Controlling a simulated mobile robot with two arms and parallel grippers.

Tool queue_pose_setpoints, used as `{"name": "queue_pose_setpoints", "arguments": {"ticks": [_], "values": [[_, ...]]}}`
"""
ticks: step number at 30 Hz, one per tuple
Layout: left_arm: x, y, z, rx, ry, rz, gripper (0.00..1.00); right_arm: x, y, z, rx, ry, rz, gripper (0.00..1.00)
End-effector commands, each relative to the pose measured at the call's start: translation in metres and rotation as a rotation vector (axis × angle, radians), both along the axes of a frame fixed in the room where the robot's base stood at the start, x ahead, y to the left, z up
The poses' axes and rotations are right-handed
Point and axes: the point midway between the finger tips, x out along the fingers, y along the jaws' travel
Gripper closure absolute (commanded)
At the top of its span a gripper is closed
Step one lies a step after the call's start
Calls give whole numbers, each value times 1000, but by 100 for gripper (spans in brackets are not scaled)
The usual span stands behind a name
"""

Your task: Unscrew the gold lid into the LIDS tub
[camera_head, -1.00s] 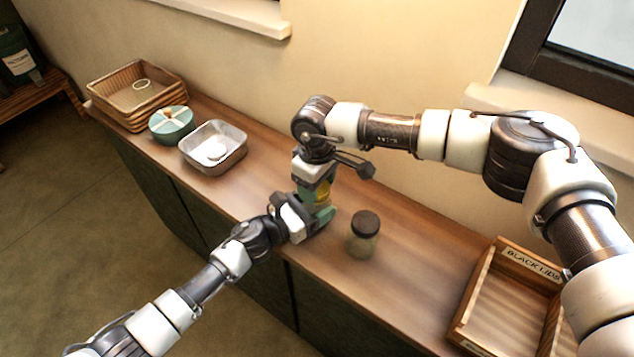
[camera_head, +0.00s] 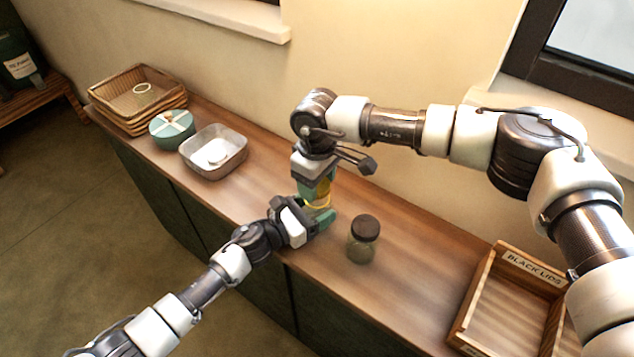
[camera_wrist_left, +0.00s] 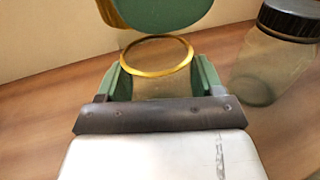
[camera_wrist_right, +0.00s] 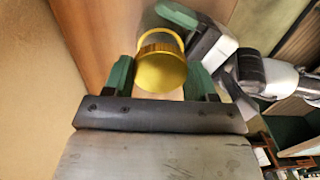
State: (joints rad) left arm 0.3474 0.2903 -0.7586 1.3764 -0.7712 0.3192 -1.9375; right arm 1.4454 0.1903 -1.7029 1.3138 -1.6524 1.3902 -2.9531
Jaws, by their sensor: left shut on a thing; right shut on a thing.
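A clear jar with a gold-rimmed mouth (camera_wrist_left: 157,55) stands in my left gripper (camera_head: 314,222), which is shut around its body. My right gripper (camera_wrist_right: 160,82) is over it, shut on the gold lid (camera_wrist_right: 160,72). The lid also shows in the head view (camera_head: 322,187). A small gap shows between the lid and the gold ring at the jar's mouth, so the lid looks apart from the jar, just above it. A grey metal tub (camera_head: 236,163) with a white round piece in it stands left on the counter; I read no label on it.
A dark-lidded jar (camera_head: 362,240) stands close to the right of my grippers. A wooden tray labelled BLACK LIDS (camera_head: 482,290) is at the right. A teal round box (camera_head: 172,131) and wicker baskets (camera_head: 112,112) are at the far left. The counter (camera_head: 265,185) between tub and grippers is clear.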

Motion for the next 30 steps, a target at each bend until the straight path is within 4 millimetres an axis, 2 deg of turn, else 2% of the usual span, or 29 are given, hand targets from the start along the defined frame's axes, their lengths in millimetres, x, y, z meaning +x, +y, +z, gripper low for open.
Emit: {"name": "queue_pose_setpoints", "arguments": {"ticks": [10, 21, 27, 28, 30], "values": [[-1, 0, -1, 1, 3, 0, 99, 0, 0, 2, 0, 0, 0, 72], [-1, 0, -2, 1, 3, 0, 99, 0, 0, 39, 0, 0, 1, 72], [-1, 0, -2, 1, 3, 0, 99, 0, 0, 40, -1, 1, 0, 72], [-1, 0, -1, 1, 3, 0, 28, 0, 0, 40, 0, 0, 0, 72], [-1, 0, -1, 0, 3, 0, 17, 0, 0, 40, 0, 0, 0, 72]]}}
